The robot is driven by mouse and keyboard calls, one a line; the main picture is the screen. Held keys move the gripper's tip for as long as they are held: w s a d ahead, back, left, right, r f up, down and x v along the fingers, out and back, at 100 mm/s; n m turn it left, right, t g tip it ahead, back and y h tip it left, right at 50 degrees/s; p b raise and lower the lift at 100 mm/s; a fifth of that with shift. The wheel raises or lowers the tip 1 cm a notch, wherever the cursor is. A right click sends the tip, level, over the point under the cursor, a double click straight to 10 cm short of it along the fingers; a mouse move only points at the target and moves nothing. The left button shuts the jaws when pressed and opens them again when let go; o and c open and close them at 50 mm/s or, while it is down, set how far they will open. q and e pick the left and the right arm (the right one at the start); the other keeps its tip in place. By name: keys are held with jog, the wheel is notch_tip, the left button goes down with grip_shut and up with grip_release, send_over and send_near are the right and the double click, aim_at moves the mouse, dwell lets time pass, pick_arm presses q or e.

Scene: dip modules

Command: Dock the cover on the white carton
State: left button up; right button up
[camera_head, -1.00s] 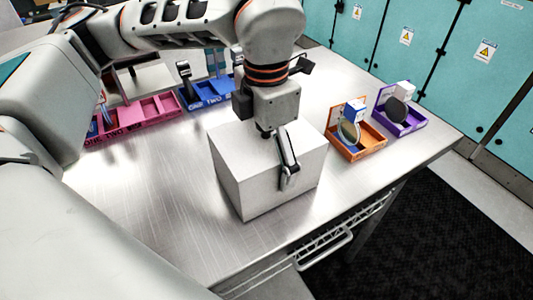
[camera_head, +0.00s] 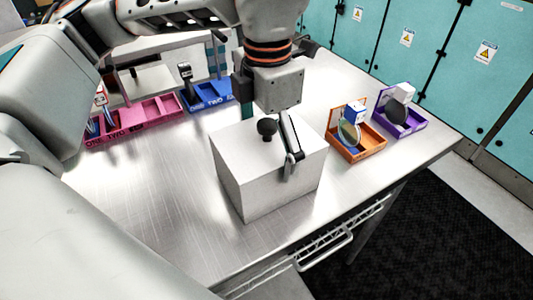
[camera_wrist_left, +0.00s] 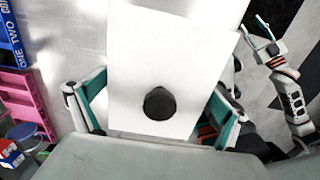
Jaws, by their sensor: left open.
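The white carton (camera_head: 258,190) stands upright on the steel table. The white cover (camera_head: 240,148), with a black knob (camera_head: 267,128), lies flat on top of it; I can make out no gap at its edges. In the left wrist view, the cover (camera_wrist_left: 150,50) and knob (camera_wrist_left: 160,103) show from above. My left gripper (camera_head: 268,140) is open above the cover, its fingers on either side of the knob and apart from it. My right gripper (camera_wrist_left: 256,30) shows only in the left wrist view, open and empty beyond the carton's right side.
A pink tray (camera_head: 150,112) and a blue tray (camera_head: 210,101) stand at the back left. An orange tray (camera_head: 362,152) and a purple tray (camera_head: 408,127) hold small items to the right. The table's front left is bare.

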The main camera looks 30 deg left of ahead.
aim_at(267, 123)
pick_arm(q)
notch_tip(267, 123, up, 9)
jog(key=shift+p, duration=0.4)
dwell(0.4)
